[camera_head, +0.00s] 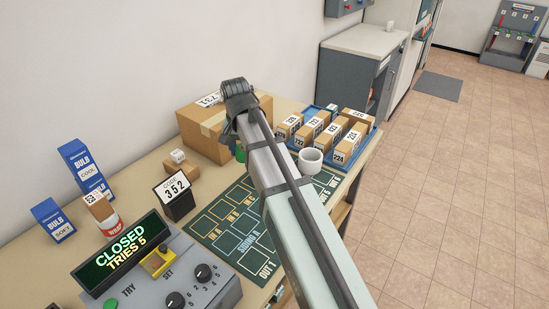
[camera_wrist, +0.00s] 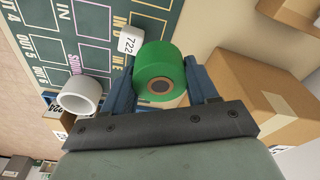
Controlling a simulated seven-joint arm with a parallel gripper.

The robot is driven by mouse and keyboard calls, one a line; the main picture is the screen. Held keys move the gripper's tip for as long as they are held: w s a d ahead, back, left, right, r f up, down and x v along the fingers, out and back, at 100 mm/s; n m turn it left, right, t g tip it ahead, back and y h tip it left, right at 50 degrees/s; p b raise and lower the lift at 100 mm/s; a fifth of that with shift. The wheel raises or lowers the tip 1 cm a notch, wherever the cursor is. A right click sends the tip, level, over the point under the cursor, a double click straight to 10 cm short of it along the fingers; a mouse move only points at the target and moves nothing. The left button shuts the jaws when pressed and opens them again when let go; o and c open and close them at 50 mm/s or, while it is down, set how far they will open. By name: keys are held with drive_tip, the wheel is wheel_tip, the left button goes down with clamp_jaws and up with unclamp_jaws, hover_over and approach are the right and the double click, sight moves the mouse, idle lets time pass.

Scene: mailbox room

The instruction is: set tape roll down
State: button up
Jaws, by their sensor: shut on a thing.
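A green tape roll (camera_wrist: 160,66) with a brown core is between the two blue fingers of my gripper (camera_wrist: 160,88) in the wrist view. My gripper is shut on it. The roll is over or beside the edge of the dark green marked mat (camera_wrist: 75,32); its height above the surface cannot be told. In the head view a small bit of green (camera_head: 240,153) shows beside my arm, which hides most of the gripper and the roll. The mat (camera_head: 215,235) lies on the table there.
A white ring-shaped roll (camera_head: 310,160) stands on the mat's far right. A small box labelled 722 (camera_wrist: 131,40) is close by the tape roll. A large cardboard box (camera_head: 205,130) stands behind, and a blue tray (camera_head: 362,150) holds several labelled boxes. A control box (camera_head: 190,275) is at front left.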

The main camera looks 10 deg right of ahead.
drive_tip(key=w+d, duration=1)
drive_tip(key=d, duration=0.3)
drive_tip(key=shift+t, duration=0.3)
drive_tip(key=shift+s+a+f, duration=0.1)
drive_tip(key=shift+a+f, duration=0.05)
drive_tip(key=shift+f, duration=4.55)
drive_tip(key=shift+f, duration=0.2)
drive_tip(key=o, duration=1.3)
drive_tip(key=shift+c, duration=0.2)
wheel_tip(320, 180, up, 12)
drive_tip(key=s, duration=0.1)
drive_tip(key=shift+s+a+r, duration=0.15)
drive_tip(key=shift+s+a, duration=0.1)
drive_tip(key=shift+s, duration=0.15)
